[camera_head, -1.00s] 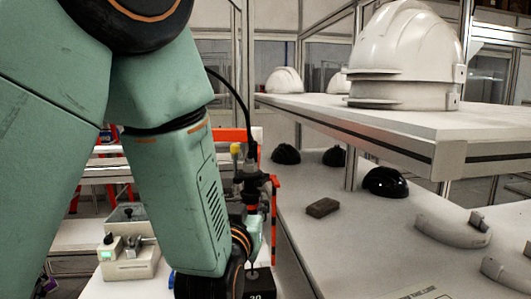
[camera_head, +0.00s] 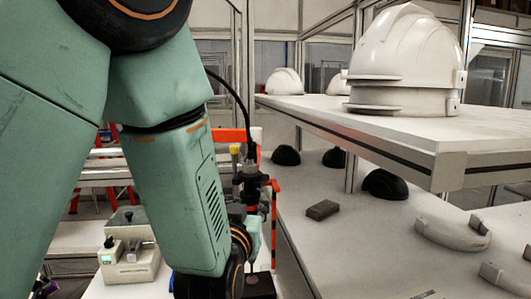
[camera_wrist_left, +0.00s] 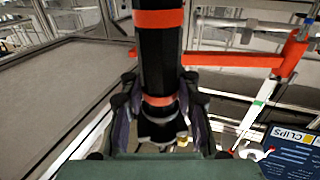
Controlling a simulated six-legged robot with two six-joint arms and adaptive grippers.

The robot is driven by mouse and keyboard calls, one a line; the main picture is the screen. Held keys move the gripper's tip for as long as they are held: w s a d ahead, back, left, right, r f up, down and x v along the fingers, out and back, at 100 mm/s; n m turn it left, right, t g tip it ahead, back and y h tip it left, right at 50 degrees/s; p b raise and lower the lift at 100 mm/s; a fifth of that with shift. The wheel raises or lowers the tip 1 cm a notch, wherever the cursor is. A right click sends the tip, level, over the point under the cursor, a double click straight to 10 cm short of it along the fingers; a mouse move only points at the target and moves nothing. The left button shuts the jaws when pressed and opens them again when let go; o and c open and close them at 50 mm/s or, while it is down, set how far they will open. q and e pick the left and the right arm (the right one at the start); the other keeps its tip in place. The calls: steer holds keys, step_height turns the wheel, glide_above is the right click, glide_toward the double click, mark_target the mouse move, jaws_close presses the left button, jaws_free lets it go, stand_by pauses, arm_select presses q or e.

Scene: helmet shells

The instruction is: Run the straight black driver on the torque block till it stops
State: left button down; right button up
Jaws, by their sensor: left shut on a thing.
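The straight black driver (camera_head: 249,187) stands roughly upright in the head view, with a cable rising from its top. In the left wrist view, the driver (camera_wrist_left: 158,62) is a black cylinder with orange-red bands. My left gripper (camera_wrist_left: 158,110) is shut around it, one finger on each side. In the head view my left gripper (camera_head: 253,232) is partly hidden by my forearm. A dark block (camera_head: 262,286), apparently the torque block, lies below the driver at the bottom edge. I cannot tell whether the driver's tip touches it. My right gripper is not in view.
A tester box with a green display (camera_head: 128,258) stands left of my forearm. A red-orange frame (camera_head: 274,225) is close beside the driver. On the right, a bench holds dark shells (camera_head: 384,184), a brown block (camera_head: 322,210) and pale curved parts (camera_head: 452,234), under a shelf with white helmets (camera_head: 408,60).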

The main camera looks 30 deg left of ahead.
mark_target(249, 186)
arm_select(q)
steer(key=shift+r+p, duration=1.75)
steer(key=shift+r, duration=0.65)
